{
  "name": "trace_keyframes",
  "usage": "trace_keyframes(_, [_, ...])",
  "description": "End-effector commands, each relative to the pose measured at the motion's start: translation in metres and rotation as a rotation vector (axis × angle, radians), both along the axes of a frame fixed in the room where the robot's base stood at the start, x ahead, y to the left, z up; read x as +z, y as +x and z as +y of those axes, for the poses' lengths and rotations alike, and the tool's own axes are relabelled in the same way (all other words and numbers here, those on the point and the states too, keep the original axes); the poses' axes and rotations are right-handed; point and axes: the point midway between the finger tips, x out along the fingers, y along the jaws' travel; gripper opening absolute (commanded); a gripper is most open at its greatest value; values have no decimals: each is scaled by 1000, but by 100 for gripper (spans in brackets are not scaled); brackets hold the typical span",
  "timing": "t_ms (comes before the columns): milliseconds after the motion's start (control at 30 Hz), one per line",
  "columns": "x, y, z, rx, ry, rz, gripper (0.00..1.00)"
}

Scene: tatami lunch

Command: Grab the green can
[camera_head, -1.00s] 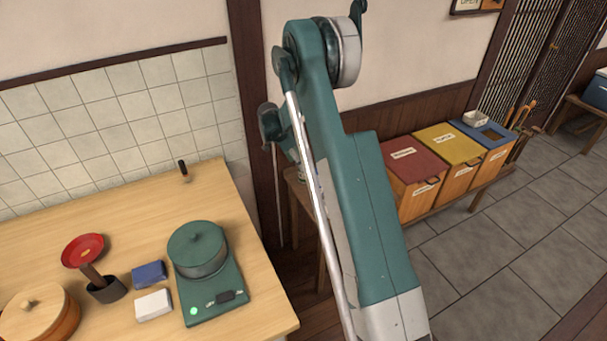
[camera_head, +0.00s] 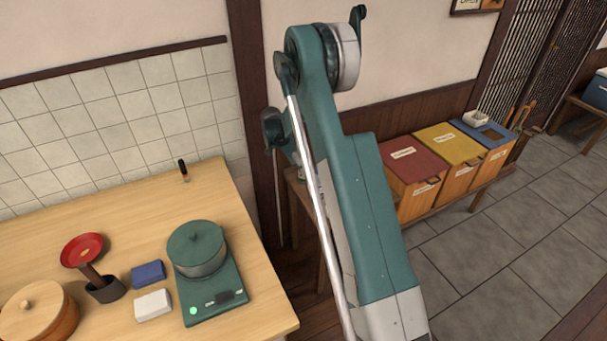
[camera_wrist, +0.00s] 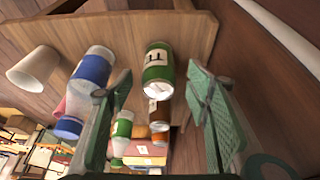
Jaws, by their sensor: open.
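The green can (camera_wrist: 158,62) has a pale label and a silver end; it shows in the upper middle of the wrist view, on a brown wooden surface (camera_wrist: 195,30). My gripper (camera_wrist: 160,80) is open, its two green fingers to the left and right of the picture. The can appears in the gap between them, apart from both fingers. In the head view my arm hides the gripper's fingers, and I cannot make out the can there.
In the wrist view, a blue-and-white bottle (camera_wrist: 92,68) stands left of the can, partly behind the left finger. A white cup (camera_wrist: 35,66) is farther left. A green-and-white bottle (camera_wrist: 122,128) and a brown can (camera_wrist: 159,112) are lower down. Bins (camera_head: 410,158) stand right of my arm.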

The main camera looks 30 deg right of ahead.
Motion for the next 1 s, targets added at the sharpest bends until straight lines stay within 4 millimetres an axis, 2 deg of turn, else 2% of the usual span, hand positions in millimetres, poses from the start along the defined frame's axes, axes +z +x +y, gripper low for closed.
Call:
trace_keyframes(233, [-8, 0, -3, -1, 0, 0, 49])
trace_keyframes(633, [-45, -2, -19, -1, 0, 0, 49])
trace_keyframes(1000, [-48, -2, -20, 0, 0, 0, 49])
